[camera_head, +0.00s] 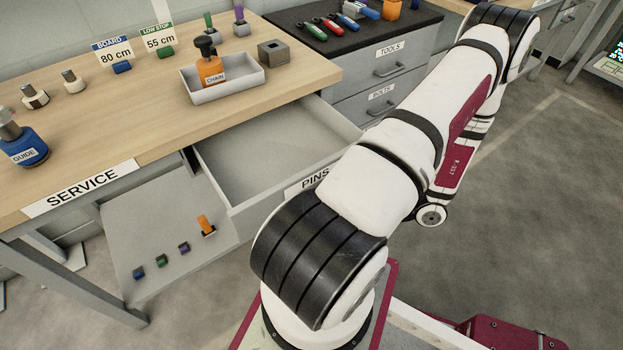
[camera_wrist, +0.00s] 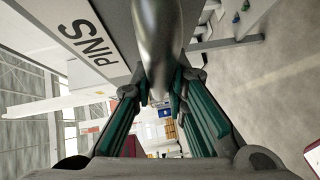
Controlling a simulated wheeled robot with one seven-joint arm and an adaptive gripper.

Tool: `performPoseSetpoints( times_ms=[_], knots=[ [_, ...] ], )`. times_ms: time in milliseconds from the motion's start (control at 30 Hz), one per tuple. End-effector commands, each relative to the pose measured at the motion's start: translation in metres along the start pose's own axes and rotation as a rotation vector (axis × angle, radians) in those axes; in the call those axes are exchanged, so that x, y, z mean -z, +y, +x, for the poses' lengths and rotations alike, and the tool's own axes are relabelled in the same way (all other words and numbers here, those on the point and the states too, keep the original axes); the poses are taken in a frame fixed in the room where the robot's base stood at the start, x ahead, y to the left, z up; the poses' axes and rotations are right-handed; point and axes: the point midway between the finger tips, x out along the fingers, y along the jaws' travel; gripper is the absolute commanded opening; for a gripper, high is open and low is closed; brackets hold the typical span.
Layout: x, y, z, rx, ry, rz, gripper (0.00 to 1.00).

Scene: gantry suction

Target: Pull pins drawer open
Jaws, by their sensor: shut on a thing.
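The pins drawer (camera_head: 262,150) stands pulled well out from under the service bench's wooden top, and the part of its inside that shows is empty. Its front carries a PINS label (camera_head: 314,179), partly covered by my arm in the head view. The label also shows sideways in the wrist view (camera_wrist: 88,42). A rounded grey metal handle (camera_wrist: 158,40) runs between the green-sided fingers of my gripper (camera_wrist: 172,98), which is shut on it. In the head view my gripper is hidden behind my arm.
The bench top (camera_head: 140,110) holds a grey tray (camera_head: 225,88) with an orange CHAIN bottle, and a blue GUIDE bottle (camera_head: 25,147). The tools cabinet (camera_head: 385,75) stands at the back right. Grey floor at right is clear.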

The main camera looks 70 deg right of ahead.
Motion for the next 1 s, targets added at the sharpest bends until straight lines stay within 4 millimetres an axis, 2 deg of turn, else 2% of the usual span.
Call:
performPoseSetpoints(
  times_ms=[200, 633, 667, 733, 1000],
  knots=[
    [0.014, -0.003, -0.015, -0.003, -0.001, 0.002, 0.0],
    [0.016, -0.004, -0.017, -0.003, -0.001, 0.001, 0.0],
    [0.016, -0.004, -0.017, -0.003, -0.001, 0.001, 0.18],
    [0.016, -0.004, -0.017, -0.003, -0.001, 0.001, 0.34],
    [0.016, -0.004, -0.017, -0.001, 0.0, 0.0, 0.35]
  ],
)
